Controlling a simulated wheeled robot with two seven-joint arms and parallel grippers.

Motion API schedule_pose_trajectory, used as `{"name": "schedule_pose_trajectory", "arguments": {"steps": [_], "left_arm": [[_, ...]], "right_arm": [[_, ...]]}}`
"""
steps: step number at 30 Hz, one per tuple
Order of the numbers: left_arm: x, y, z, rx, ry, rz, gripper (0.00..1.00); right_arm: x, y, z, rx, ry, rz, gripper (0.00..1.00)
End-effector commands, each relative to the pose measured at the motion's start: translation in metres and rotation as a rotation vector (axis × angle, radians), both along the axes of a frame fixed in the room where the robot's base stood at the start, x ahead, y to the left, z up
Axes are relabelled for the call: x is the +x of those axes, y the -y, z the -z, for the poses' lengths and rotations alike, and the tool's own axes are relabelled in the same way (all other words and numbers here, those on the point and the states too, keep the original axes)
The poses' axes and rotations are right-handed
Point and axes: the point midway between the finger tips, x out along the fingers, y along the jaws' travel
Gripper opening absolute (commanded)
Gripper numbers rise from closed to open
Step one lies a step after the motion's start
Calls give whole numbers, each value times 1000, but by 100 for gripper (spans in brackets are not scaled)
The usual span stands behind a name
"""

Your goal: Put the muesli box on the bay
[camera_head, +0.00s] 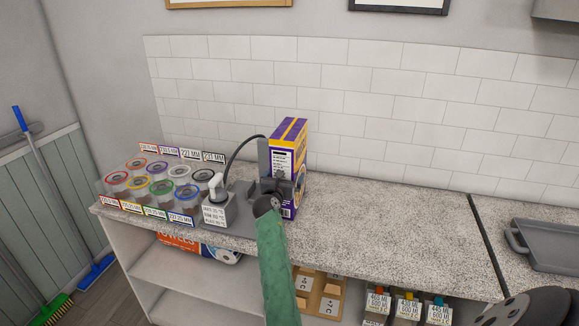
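The muesli box (289,133), purple with yellow, stands upright by the counter's left half, near the tiled wall. My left gripper (281,178) is at its front, with a grey finger upright along the box's left edge. Dark gripper parts overlap the lower box. Whether the fingers are closed on it is not clear, nor whether its base touches the counter. My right gripper is not in view; a dark part of my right arm shows at the bottom right corner. I cannot tell which place is the bay.
Several coloured-lid jars (151,184) with labels stand left of a grey labelled device (218,211) with a black cable. The speckled counter (400,220) is clear right of the box. A grey tray (545,245) lies far right. Shelves below hold an orange pack (180,241) and labelled goods.

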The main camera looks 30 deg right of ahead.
Motion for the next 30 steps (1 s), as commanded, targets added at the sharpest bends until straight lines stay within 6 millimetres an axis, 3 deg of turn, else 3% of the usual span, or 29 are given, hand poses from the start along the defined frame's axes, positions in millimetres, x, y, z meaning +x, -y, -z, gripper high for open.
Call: {"name": "schedule_pose_trajectory", "arguments": {"steps": [3,12,23,30], "left_arm": [[-9,-2,2,1,-7,0,99],[-11,-2,4,0,-6,0,99],[-10,-2,3,1,-4,0,99],[-9,-2,4,1,-5,0,99]], "right_arm": [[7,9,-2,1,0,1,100],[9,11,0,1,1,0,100],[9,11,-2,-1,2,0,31],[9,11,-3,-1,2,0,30]]}}
